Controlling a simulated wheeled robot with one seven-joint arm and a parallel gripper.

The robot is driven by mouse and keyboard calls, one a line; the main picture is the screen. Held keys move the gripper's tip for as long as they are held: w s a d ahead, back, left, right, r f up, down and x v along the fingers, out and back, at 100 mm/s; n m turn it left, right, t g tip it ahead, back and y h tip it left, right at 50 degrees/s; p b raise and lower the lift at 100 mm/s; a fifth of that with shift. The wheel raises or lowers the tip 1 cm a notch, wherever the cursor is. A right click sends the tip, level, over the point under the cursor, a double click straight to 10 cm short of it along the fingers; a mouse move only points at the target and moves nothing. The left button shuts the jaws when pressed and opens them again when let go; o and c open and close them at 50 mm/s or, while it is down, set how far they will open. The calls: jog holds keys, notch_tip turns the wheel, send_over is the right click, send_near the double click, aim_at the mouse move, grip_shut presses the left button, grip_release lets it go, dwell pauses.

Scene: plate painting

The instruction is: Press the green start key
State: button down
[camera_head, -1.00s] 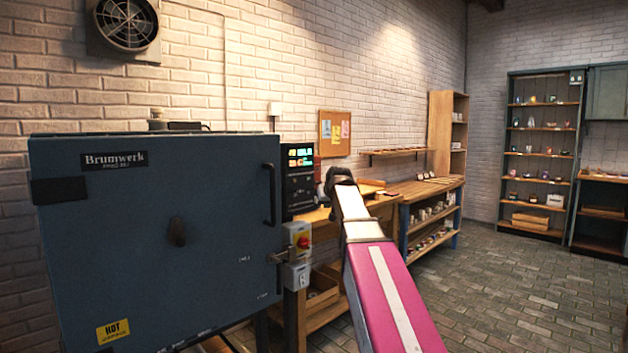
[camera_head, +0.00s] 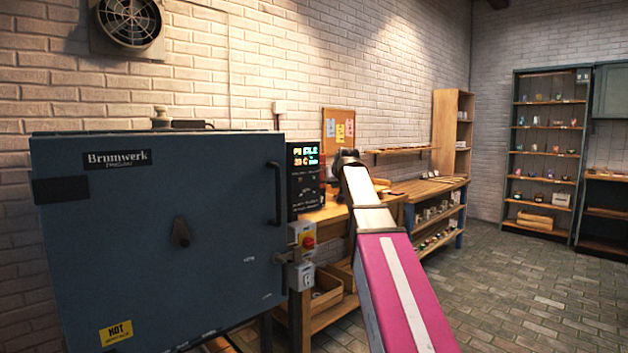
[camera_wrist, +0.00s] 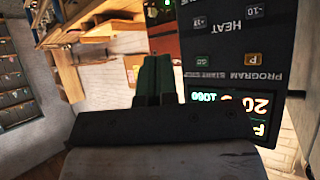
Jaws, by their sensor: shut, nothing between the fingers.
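The kiln's dark control panel (camera_wrist: 235,60) fills the right of the wrist view, upside down. Its green start key (camera_wrist: 201,59), marked GO, sits beside an orange P key (camera_wrist: 253,59) and near the lit display (camera_wrist: 235,104). My gripper (camera_wrist: 149,60) is shut and empty, its dark green fingers together. In this view the fingertips are left of the green key, apart from it in the picture; the depth gap is hard to judge. In the head view the panel (camera_head: 306,172) is on the kiln's right side.
The blue kiln (camera_head: 110,230) stands at left with its door shut and a handle (camera_head: 275,193) beside the panel. A red switch (camera_head: 308,242) is below the panel. A wooden workbench (camera_head: 385,203) and shelves (camera_head: 545,155) stand behind. The floor at right is clear.

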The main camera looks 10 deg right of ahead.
jog(key=w+a, duration=0.4)
jog(key=w, duration=0.2)
jog(key=shift+w+a, duration=0.2)
jog(key=shift+a, duration=0.15)
jog(key=shift+w, duration=0.1)
dwell(1.8)
jog(key=shift+w+a, duration=0.2)
jog(key=shift+w, duration=0.05)
jog(key=shift+w+a, duration=0.25)
jog(key=shift+w, duration=0.05)
dwell(1.0)
jog(key=shift+s+d, duration=0.45)
jog(key=shift+s, duration=0.2)
jog(key=s+d, duration=0.1)
jog(key=s, duration=0.1)
jog(key=s+d, duration=0.2)
dwell(0.6)
